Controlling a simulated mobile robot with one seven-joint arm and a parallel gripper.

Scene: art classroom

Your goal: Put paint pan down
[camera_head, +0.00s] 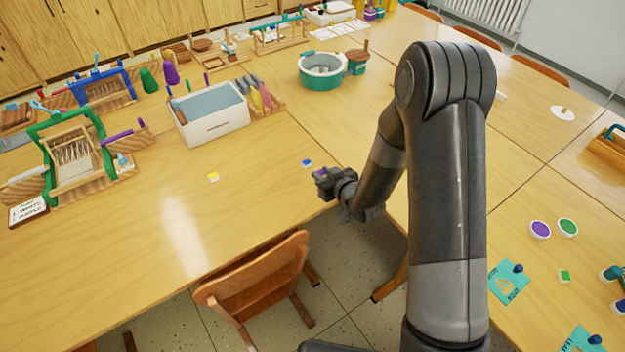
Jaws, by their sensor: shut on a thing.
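My gripper (324,182) is at the front edge of the wooden table, low over its surface. It is shut on a small paint pan (320,174), of which only a bit of purple shows between the fingers. Whether the pan touches the table cannot be told. A blue and white paint pan (307,163) lies on the table just beyond my gripper. A yellow paint pan (213,176) lies further left on the same table. A green paint pan (565,276) lies on the right-hand table.
A white bin (213,125) and a green round tub (323,82) stand further back. Small looms (72,165) crowd the left. A wooden chair (255,285) stands at the front edge. Purple (540,229) and green (567,227) round dishes lie right. The tabletop around the yellow pan is clear.

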